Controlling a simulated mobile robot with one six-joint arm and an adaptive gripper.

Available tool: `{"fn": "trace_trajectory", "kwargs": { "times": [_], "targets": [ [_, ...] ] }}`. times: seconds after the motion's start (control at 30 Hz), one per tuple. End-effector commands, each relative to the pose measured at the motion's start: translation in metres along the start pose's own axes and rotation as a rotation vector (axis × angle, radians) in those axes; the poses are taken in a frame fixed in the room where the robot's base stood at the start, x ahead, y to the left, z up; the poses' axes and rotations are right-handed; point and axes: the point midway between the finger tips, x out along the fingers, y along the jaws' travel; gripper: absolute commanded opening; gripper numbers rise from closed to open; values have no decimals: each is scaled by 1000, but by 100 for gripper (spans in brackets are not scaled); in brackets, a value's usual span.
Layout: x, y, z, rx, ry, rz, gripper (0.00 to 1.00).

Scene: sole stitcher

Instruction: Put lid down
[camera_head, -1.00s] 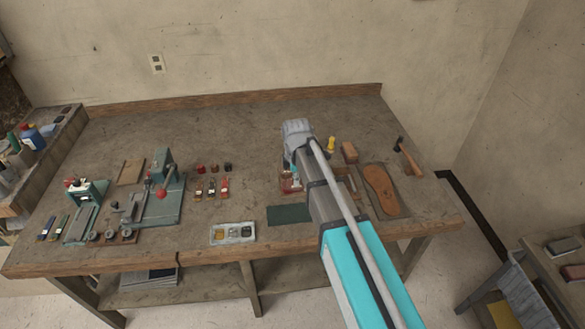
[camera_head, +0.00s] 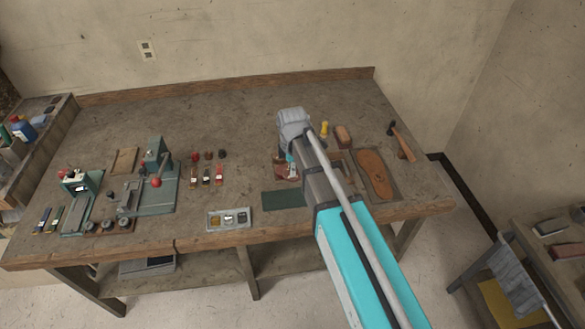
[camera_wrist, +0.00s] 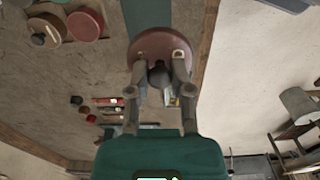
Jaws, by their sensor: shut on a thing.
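The lid (camera_wrist: 150,40) is a round reddish-brown disc with a dark knob, in the upper middle of the wrist view. My gripper (camera_wrist: 161,70) is shut on the lid's dark knob, with one finger on each side. In the head view my gripper is mostly hidden behind my arm, over the right half of the workbench. Reddish-brown things (camera_head: 282,168) show just left of my arm there, but I cannot tell which of them is the lid. Whether the lid touches anything beneath it is hidden.
A green mat (camera_head: 284,200) lies left of my arm near the bench's front edge. A metal tray (camera_head: 229,219) stands farther left. A brown sole (camera_head: 374,174) and a hammer (camera_head: 402,143) lie to the right. The bench's back middle is clear.

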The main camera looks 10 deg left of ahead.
Motion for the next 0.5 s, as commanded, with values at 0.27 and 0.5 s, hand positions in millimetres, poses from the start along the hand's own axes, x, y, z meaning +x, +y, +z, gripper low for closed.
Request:
{"fn": "trace_trajectory", "kwargs": {
  "times": [0.27, 0.5],
  "targets": [
    [4, -14, 11, -1, 0, 0, 6],
    [15, -52, 40, -1, 0, 0, 6]
  ]
}}
